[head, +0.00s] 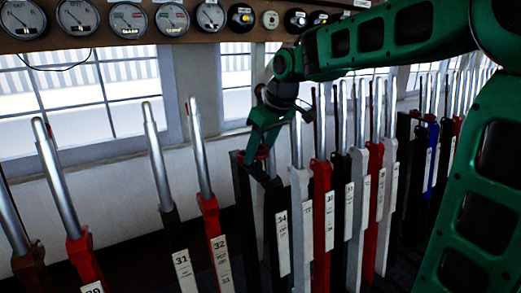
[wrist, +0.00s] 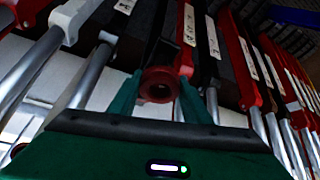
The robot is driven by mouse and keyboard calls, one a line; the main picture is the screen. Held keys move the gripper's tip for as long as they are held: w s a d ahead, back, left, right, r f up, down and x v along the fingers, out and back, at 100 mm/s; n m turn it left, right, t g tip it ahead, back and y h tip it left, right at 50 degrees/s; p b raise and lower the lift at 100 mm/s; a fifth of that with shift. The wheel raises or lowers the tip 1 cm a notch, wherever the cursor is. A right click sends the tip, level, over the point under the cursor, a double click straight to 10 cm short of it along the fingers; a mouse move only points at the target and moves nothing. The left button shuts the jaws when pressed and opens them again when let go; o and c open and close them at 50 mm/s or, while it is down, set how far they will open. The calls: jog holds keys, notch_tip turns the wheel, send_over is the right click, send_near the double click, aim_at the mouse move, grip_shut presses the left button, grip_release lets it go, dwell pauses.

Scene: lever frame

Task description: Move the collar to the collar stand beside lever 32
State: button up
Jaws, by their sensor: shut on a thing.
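The collar is a dark red ring (wrist: 160,86) in the wrist view. My gripper (wrist: 159,98) is shut on it, with one green finger on each side. In the head view my gripper (head: 259,150) points down between lever 32 and lever 34, at the top of a dark post. Only a little red shows at its fingertips there. Lever 32 (head: 212,222) is red with a steel handle and a white plate, just left of my gripper. I cannot clearly make out the collar stand beside it. Whether the collar is clear of the dark post is hard to tell.
Lever 31 (head: 172,232), black, stands left of lever 32. Lever 34 (head: 281,235) is close on the right, followed by a tight row of several levers. A shelf of round gauges (head: 128,20) runs above. Floor space among the levers is narrow.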

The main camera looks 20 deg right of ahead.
aim_at(259, 163)
jog(key=shift+f, duration=2)
jog(key=o, duration=1.1)
jog(key=shift+c, duration=0.2)
jog(key=shift+o, duration=0.8)
jog(key=shift+s+r, duration=0.1)
jog(key=shift+s, duration=0.05)
jog(key=shift+v, duration=4.45)
